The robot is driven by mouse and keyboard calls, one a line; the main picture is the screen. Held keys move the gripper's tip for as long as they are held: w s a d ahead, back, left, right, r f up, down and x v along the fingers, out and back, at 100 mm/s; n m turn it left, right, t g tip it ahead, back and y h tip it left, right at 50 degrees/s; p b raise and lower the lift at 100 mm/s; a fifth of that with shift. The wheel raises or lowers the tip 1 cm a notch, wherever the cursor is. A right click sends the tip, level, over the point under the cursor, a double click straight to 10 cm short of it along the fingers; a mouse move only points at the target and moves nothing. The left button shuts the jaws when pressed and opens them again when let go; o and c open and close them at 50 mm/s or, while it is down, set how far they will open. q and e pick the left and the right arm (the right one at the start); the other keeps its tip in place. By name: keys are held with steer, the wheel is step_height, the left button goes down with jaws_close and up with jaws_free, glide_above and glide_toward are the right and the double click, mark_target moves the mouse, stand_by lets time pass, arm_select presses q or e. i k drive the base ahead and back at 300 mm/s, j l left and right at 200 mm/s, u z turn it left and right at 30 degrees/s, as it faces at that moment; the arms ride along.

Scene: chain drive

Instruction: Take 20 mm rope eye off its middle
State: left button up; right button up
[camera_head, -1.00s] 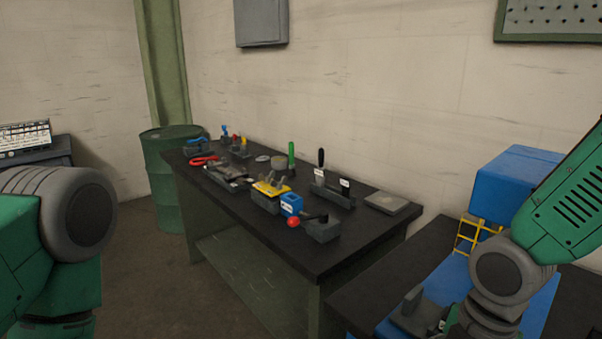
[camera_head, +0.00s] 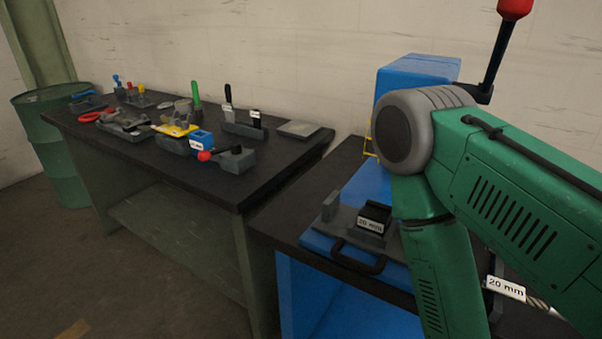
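A label reading "20 mm" (camera_head: 506,288) shows at the lower right, beside my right forearm. A short piece of twisted grey rope or cable (camera_head: 541,304) shows just right of it. The rest of that piece, including any eye, is hidden by my arm or outside the picture. A dark block with another "20 mm" label (camera_head: 370,223) stands on a grey plate (camera_head: 340,226) on the blue bench. My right arm crosses the right side and its forearm runs down out of the picture. Neither gripper is in view.
A black-topped bench (camera_head: 255,186) with tools and holders stands at the left. A blue box (camera_head: 418,70) stands behind my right arm. A red knob on a black rod (camera_head: 515,7) rises at the top right. A green drum (camera_head: 62,165) stands at far left. Floor at lower left is clear.

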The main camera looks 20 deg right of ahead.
mark_target(505, 288)
steer(key=z, duration=2.3)
steer(key=i+l, duration=0.1)
steer(key=l, duration=0.15)
steer(key=l+u, duration=0.1)
steer(key=l, duration=0.2)
steer(key=i, duration=0.05)
